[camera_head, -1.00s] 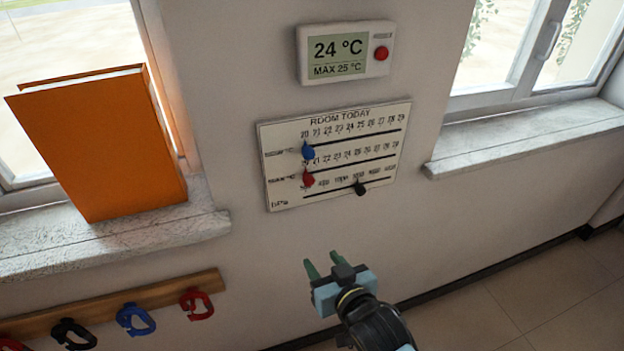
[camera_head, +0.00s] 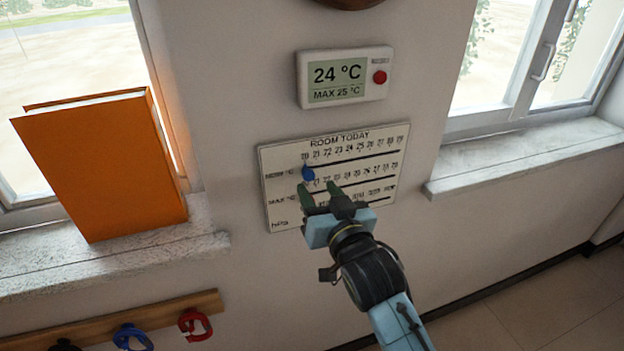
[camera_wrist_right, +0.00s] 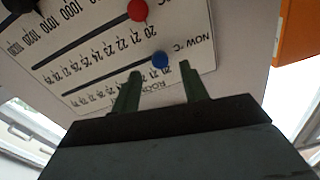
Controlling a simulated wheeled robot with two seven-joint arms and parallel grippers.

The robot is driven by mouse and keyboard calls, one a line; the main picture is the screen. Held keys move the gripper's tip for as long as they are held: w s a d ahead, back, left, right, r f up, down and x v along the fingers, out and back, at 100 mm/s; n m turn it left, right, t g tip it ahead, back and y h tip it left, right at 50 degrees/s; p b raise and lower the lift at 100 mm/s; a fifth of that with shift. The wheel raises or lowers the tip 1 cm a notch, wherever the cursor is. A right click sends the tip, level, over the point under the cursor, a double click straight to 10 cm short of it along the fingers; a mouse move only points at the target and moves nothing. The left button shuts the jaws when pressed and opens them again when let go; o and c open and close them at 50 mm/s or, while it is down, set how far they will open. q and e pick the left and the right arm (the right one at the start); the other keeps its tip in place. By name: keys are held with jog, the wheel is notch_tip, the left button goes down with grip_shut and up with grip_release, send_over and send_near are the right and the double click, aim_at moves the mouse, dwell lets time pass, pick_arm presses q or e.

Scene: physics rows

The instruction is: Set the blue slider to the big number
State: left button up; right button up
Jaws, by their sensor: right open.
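The blue slider (camera_head: 308,174) sits at the left end of the top row, at 20, on the white ROOM TODAY board (camera_head: 271,195). It also shows in the right wrist view (camera_wrist_right: 160,60), near the gap between my fingers. The wall display (camera_head: 345,76) reads 24 °C in big digits and MAX 25 °C below. My right gripper (camera_head: 318,190) is open and empty in front of the board, its fingertips just below the blue slider in the head view. The red slider (camera_wrist_right: 138,10) shows in the right wrist view; my gripper hides it in the head view. My left gripper is not in view.
A black slider (camera_wrist_right: 22,5) is on the bottom row. An orange book (camera_head: 100,165) stands on the left window sill (camera_head: 110,255). A rail with hooks (camera_head: 190,305) is at the lower left. The wall right of the board is clear.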

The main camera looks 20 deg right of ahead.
aim_at(310, 178)
jog(key=shift+w+a, duration=0.15)
jog(key=shift+w, duration=2)
grip_shut()
